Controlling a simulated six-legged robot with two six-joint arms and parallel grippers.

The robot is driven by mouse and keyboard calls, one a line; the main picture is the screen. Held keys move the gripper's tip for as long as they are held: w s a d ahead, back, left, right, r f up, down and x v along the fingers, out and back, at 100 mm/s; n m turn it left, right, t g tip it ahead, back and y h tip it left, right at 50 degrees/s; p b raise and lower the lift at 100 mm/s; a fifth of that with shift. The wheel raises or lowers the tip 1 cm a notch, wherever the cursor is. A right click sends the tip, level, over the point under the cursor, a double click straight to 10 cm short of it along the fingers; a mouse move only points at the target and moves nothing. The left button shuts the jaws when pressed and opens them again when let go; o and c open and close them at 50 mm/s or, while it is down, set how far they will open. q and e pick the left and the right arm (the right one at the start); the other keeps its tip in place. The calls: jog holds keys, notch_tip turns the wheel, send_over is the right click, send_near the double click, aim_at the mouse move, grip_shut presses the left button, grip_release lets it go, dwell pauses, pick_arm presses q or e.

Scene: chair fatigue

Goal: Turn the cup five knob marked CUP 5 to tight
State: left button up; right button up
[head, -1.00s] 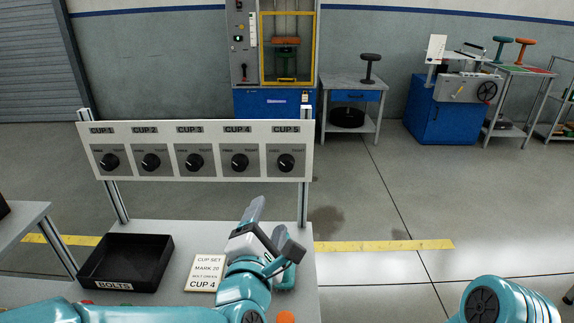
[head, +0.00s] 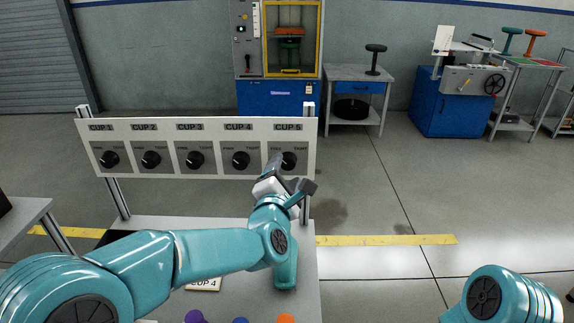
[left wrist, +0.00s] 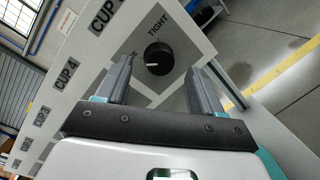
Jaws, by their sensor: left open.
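The CUP 5 knob (head: 289,160) is a round black dial with a white pointer, at the right end of the white panel (head: 200,178). In the left wrist view the knob (left wrist: 158,58) shows whole, its pointer turned away from the word TIGHT, toward the other label, which is partly hidden. My left gripper (head: 275,168) is in front of the panel and covers the knob's left edge in the head view. In the left wrist view the left gripper (left wrist: 160,72) is open, with the knob framed beyond and between its fingertips. I cannot tell any contact. My right gripper is out of view.
The CUP 4 knob (head: 240,160) is close to the left of my gripper. Below are a grey table (head: 305,300), the partly hidden CUP 4 card (head: 203,285), and purple (head: 195,317), blue and orange items at the front edge. Floor to the right is clear.

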aim_at(288, 162)
pick_arm(q)
jog(key=shift+w+d, duration=0.2)
jog(key=shift+w, duration=1.15)
jog(key=c, duration=1.1)
jog(key=shift+o, duration=0.2)
